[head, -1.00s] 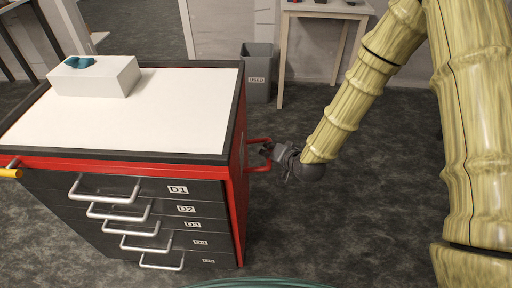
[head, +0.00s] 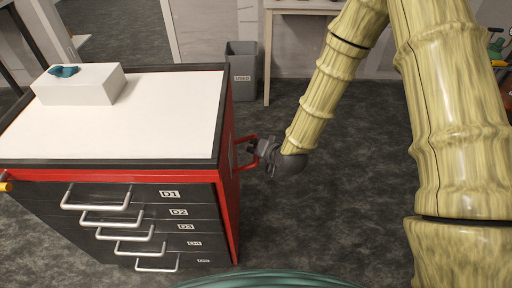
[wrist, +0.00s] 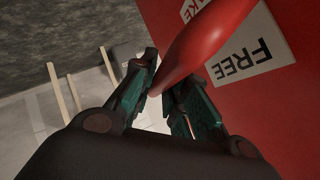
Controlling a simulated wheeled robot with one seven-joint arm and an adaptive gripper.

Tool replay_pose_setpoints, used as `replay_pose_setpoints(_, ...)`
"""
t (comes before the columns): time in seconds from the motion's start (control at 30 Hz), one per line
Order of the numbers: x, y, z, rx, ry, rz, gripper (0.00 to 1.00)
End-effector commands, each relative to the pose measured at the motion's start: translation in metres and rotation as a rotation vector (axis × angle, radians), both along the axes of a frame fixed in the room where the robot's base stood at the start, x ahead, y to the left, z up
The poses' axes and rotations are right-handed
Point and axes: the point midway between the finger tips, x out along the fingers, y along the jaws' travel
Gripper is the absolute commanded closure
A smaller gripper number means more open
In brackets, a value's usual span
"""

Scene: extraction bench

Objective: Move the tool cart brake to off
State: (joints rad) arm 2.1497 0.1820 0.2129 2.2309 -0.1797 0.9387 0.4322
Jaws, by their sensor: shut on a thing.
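The tool cart (head: 170,125) has a white top, a red rim and dark drawers. It stands at the left of the head view. A red handle (head: 247,137) sticks out from its right side. My gripper (head: 257,149) is at the handle's outer end. In the wrist view my gripper (wrist: 162,88) is shut on the red handle (wrist: 208,38), which runs off to the upper right. Beside it, the cart's red side panel (wrist: 293,115) carries a white label reading FREE (wrist: 242,58) and a cut-off one ending in KE (wrist: 193,8). Whether the handle is the brake lever itself, I cannot tell.
A white box (head: 80,90) with a teal item (head: 63,71) rests on the cart. A yellow grip (head: 5,186) juts out at the cart's front left. A grey bin (head: 241,82) and a table (head: 300,5) stand behind. The carpet right of the cart is clear.

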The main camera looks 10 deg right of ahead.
Motion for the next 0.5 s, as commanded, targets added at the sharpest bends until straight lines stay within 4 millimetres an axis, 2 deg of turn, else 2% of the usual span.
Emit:
replay_pose_setpoints(0.03, 0.0004, 0.0013, 0.0010, 0.001, -0.002, 0.002, 1.00)
replay_pose_setpoints(0.07, 0.0004, 0.0013, 0.0010, 0.001, -0.002, 0.002, 0.79)
replay_pose_setpoints(0.17, 0.0003, 0.0011, 0.0008, 0.001, -0.002, 0.002, 0.63)
replay_pose_setpoints(0.5, -0.0010, -0.0001, 0.0012, 0.001, -0.001, 0.001, 0.63)
